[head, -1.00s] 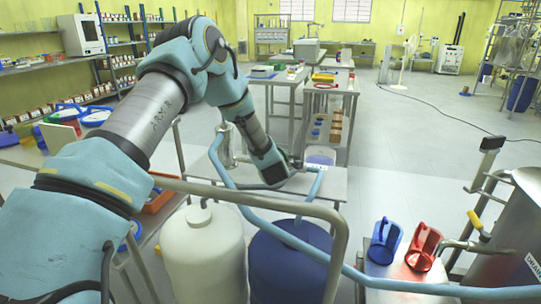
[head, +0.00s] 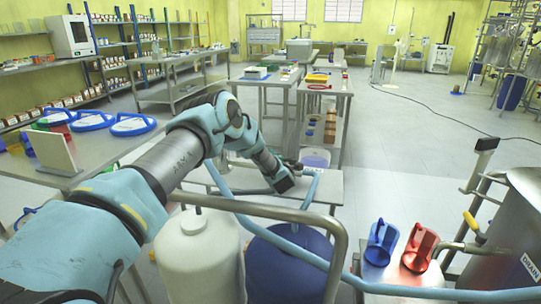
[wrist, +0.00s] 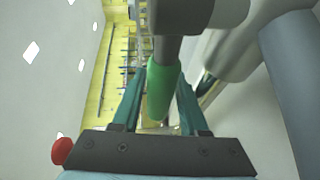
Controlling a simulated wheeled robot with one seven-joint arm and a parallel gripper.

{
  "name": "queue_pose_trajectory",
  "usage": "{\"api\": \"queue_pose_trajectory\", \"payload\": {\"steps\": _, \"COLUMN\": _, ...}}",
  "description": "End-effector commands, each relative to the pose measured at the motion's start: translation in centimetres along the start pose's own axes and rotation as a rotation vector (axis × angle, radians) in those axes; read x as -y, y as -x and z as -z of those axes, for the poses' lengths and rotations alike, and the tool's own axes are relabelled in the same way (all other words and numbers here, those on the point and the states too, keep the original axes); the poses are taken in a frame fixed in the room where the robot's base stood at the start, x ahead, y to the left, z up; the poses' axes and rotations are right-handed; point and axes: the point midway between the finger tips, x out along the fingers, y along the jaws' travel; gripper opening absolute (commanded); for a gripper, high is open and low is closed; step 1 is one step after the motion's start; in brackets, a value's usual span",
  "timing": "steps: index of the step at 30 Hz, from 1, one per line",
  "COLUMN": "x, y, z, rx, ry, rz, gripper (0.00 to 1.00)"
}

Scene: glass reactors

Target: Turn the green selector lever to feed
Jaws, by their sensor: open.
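The green selector lever (wrist: 162,90) shows in the wrist view as a green grip on a grey stem that comes down from the top. It lies between the two teal fingers of my gripper (wrist: 160,80). The fingers stand apart on either side of it, and I cannot tell whether either touches it. In the head view the dark end of my arm (head: 284,184) is over the far side of the blue tank, near a small steel table. The lever and the fingers cannot be made out there, and no feed marking is readable.
A white tank (head: 198,255) and a blue tank (head: 288,268) stand in front, behind a bent steel rail (head: 338,250) and a blue hose (head: 335,268). A red knob (wrist: 62,151) shows in the wrist view.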

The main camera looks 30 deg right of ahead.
Motion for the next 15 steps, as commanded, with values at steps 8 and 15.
{"api": "queue_pose_trajectory", "payload": {"steps": 8, "x": 0.00, "y": -1.01, "z": 0.01, "rx": 0.001, "ry": -0.002, "rz": 0.000, "gripper": 0.43}}
{"api": "queue_pose_trajectory", "payload": {"steps": 15, "x": 0.00, "y": -1.01, "z": 0.02, "rx": 0.001, "ry": -0.002, "rz": 0.000, "gripper": 0.38}}
